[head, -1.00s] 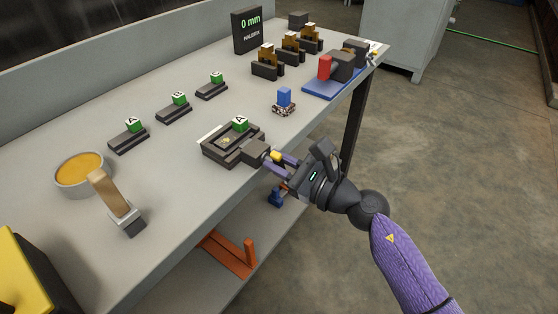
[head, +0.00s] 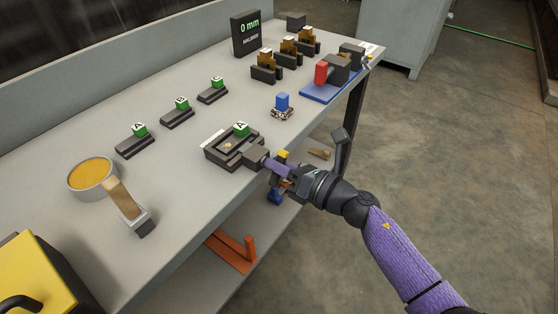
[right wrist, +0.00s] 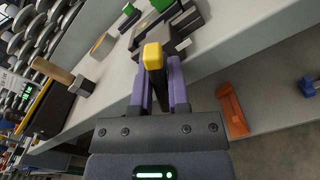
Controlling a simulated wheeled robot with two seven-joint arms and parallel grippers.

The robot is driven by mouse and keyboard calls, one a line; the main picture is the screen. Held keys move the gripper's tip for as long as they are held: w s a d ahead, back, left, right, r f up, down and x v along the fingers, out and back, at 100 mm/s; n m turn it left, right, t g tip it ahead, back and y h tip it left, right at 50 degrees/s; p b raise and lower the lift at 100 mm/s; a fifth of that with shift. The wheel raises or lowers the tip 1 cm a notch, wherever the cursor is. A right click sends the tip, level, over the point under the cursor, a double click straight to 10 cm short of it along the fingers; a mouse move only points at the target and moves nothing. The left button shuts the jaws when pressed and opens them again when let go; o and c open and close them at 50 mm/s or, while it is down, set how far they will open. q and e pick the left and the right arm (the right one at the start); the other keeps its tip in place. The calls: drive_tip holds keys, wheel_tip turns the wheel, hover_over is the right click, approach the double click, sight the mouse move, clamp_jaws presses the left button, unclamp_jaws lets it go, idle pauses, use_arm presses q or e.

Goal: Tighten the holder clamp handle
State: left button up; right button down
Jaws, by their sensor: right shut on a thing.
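The fingers hide part of the lever. My left gripper is not in view.
Green-topped holders (head: 178,112) stand in a row behind. A bowl of orange material (head: 92,175) and a brush (head: 128,205) lie left. A blue block (head: 282,103) and a red-handled device on a blue base (head: 322,78) are right. An orange bracket (head: 232,252) is on the lower shelf.

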drive_tip(key=m+p, duration=0.1)
drive_tip(key=m, duration=0.3)
drive_tip(key=shift+w+m, duration=0.1)
drive_tip(key=shift+m, duration=0.2)
drive_tip(key=m+p, duration=0.1)
drive_tip(key=m, duration=0.2)
drive_tip(key=shift+d+f+m, duration=0.1)
drive_tip(key=shift+f+m, duration=0.05)
drive_tip(key=shift+m, duration=0.15)
drive_tip(key=shift+f+m+p, duration=0.15)
drive_tip(key=shift+m+p, duration=0.35)
drive_tip(key=shift+m, duration=1.2)
